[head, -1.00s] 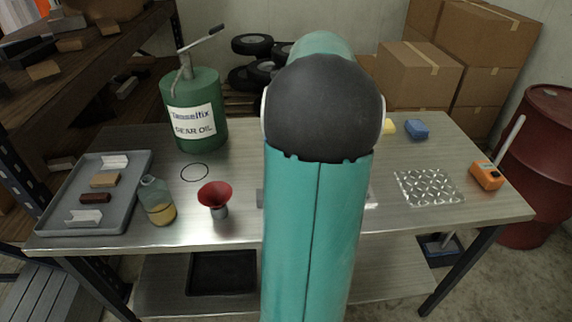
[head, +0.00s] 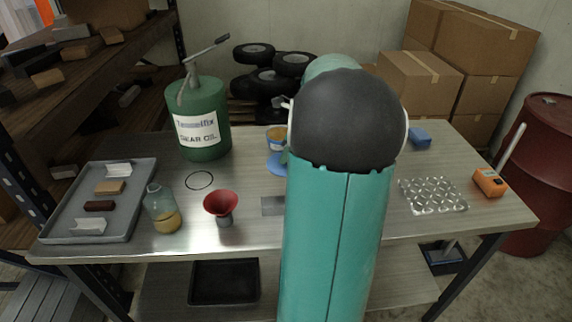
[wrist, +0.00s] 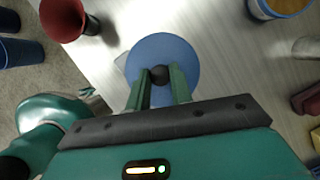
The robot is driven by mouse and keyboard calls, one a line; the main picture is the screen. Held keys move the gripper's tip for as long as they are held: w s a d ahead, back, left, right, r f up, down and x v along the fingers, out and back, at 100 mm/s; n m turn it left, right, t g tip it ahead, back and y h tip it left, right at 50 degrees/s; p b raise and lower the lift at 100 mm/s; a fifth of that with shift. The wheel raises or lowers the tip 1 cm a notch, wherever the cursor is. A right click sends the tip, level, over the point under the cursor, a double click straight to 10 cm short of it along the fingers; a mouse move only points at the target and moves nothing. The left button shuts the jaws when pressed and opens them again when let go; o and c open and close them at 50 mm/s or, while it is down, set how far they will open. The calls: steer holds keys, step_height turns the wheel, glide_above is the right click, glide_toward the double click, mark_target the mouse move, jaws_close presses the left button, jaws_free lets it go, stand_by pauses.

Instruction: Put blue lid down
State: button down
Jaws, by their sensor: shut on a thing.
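The blue lid (wrist: 165,60) is a round disc with a dark knob in the wrist view. My gripper (wrist: 159,78) is shut on the knob, one green finger on each side. In the head view, the lid (head: 276,164) shows at the left edge of my arm, in front of an open tin with orange-yellow contents (head: 277,138). The tin also shows at the top right of the wrist view (wrist: 278,8). My arm hides my gripper and part of the lid in the head view. I cannot tell whether the lid touches the table.
On the table (head: 245,232) are a red funnel (head: 221,205), a glass bottle (head: 163,210), a black ring (head: 199,180), a grey plate (head: 272,206), a green oil can (head: 201,118) and a grey tray (head: 130,215). A clear patterned pad (head: 433,195) and an orange device (head: 489,182) lie right.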

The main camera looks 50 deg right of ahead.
steer(key=w+d+f, duration=0.4)
steer(key=d+f, duration=0.1)
steer(key=w+d+f, duration=0.2)
steer(key=shift+w+d+f, duration=0.3)
steer(key=shift+f, duration=0.1)
steer(key=shift+w+d+f, duration=0.15)
steer(key=shift+f, duration=1.65)
steer(key=shift+f, duration=0.15)
steer(key=c, duration=1.2)
jaws_free()
steer(key=shift+c, duration=0.2)
